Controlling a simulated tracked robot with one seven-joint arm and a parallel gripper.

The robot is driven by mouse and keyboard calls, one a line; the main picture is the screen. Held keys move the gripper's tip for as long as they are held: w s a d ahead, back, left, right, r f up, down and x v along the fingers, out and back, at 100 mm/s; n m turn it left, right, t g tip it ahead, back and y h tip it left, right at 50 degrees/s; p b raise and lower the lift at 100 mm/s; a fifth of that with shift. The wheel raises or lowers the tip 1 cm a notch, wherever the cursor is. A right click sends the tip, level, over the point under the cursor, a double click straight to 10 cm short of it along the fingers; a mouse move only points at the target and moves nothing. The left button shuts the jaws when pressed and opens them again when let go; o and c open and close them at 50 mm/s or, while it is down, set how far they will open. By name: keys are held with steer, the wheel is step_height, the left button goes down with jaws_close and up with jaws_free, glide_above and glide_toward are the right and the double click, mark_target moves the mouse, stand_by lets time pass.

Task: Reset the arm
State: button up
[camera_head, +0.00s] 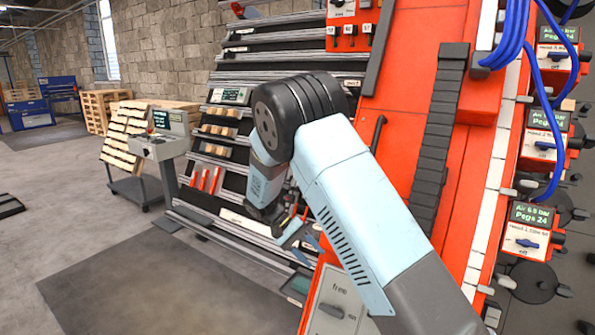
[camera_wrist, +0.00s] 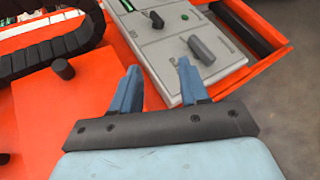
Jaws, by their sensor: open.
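My gripper (camera_wrist: 158,85) shows in the wrist view with its two blue fingers apart and nothing between them. It is over the orange machine frame, beside a grey control panel (camera_wrist: 160,60) with a dark handle-like knob (camera_wrist: 201,50). Whether a finger touches the panel I cannot tell. In the head view my arm reaches up from the lower right, bends at a dark joint, and comes down in front of the rack. There my gripper (camera_head: 297,238) is small, low and partly hidden by my own arm.
The orange gantry (camera_head: 395,130) with a black cable chain (camera_head: 437,140) stands close on the right. A slanted rack (camera_head: 225,168) with wooden blocks is behind my arm. A console on a cart (camera_head: 157,148) and wooden pallets (camera_head: 98,112) stand left. The dark floor mat (camera_head: 150,290) is clear.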

steer(key=s+d+r+t+y, duration=0.1)
steer(key=s+d+r+y, duration=0.1)
steer(key=s+d+r, duration=0.4)
steer(key=s+d+r+m+t+y, duration=0.1)
steer(key=d+r+y, duration=0.2)
steer(key=r, duration=0.4)
steer(key=s+d+r+t+y, duration=0.1)
steer(key=s+d+r+y, duration=0.1)
steer(key=s+d+r, duration=0.4)
steer(key=s+d+r+t+y, duration=0.1)
steer(key=s+d+r+t, duration=0.1)
steer(key=s, duration=0.6)
steer(key=s+d+r+m+t+y, duration=0.1)
steer(key=s+d+r+t, duration=0.2)
steer(key=s, duration=0.5)
step_height(320, 180, up, 2)
steer(key=shift+r+t, duration=0.15)
steer(key=shift+t, duration=0.65)
steer(key=shift+s, duration=0.1)
steer(key=shift+c, duration=0.2)
